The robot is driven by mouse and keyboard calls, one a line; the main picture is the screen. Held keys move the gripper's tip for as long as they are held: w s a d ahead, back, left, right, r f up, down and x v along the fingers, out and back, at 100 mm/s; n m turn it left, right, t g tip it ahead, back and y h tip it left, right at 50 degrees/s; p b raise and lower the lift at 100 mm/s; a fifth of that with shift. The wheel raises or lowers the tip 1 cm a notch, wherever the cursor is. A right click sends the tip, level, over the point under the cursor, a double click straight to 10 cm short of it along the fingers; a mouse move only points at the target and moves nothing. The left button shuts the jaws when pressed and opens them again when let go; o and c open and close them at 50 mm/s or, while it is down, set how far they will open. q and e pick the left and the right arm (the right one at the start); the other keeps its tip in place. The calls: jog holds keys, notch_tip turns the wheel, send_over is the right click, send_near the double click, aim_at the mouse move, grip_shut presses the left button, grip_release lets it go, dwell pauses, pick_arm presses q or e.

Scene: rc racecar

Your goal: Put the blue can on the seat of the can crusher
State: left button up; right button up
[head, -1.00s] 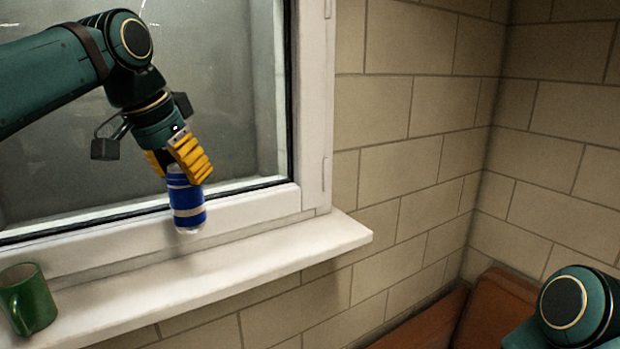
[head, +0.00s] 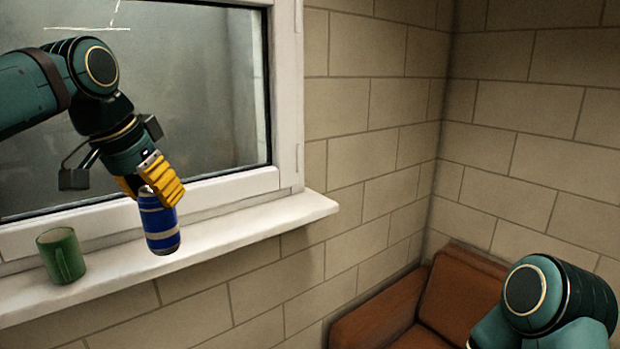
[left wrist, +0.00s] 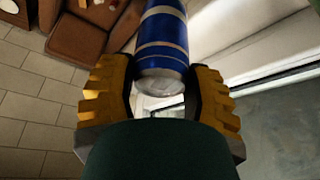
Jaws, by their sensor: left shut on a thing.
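The blue can (head: 160,226) has pale bands and a silvery end. My left gripper (head: 152,188) is shut on its upper part and holds it slightly tilted in front of the window sill. In the left wrist view the can (left wrist: 163,40) sits between the two yellow fingers of the left gripper (left wrist: 162,95). The can crusher is not in view. Part of my right arm shows at the lower right of the head view, but its gripper is out of view.
A green mug (head: 62,257) stands on the white window sill (head: 235,228), left of the can. A brown leather armchair (head: 395,300) stands in the corner by the tiled walls. The window is behind my left arm.

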aim_at(172, 229)
pick_arm(q)
jog(key=x, duration=0.5)
jog(key=shift+s+d+f, duration=0.1)
jog(key=shift+f, duration=0.35)
jog(key=s+d+f+n+b, duration=0.1)
jog(key=d+f+n+b, duration=0.1)
jog(key=f, duration=1.8)
jog(key=s+d+f+n+y+b, duration=0.1)
jog(key=d+f+n+b, duration=0.1)
jog(key=f, duration=1.9)
jog(key=shift+d+y+b, duration=0.3)
jog(key=shift+d+b, duration=0.15)
jog(key=shift+b, duration=0.65)
pick_arm(e)
notch_tip(172, 229, down, 7)
jog(key=shift+a, duration=0.2)
pick_arm(q)
jog(key=s+f, duration=0.4)
jog(key=f, duration=0.1)
jog(key=shift+s+f, duration=0.2)
jog(key=shift+f, duration=0.1)
jog(key=shift+d, duration=0.1)
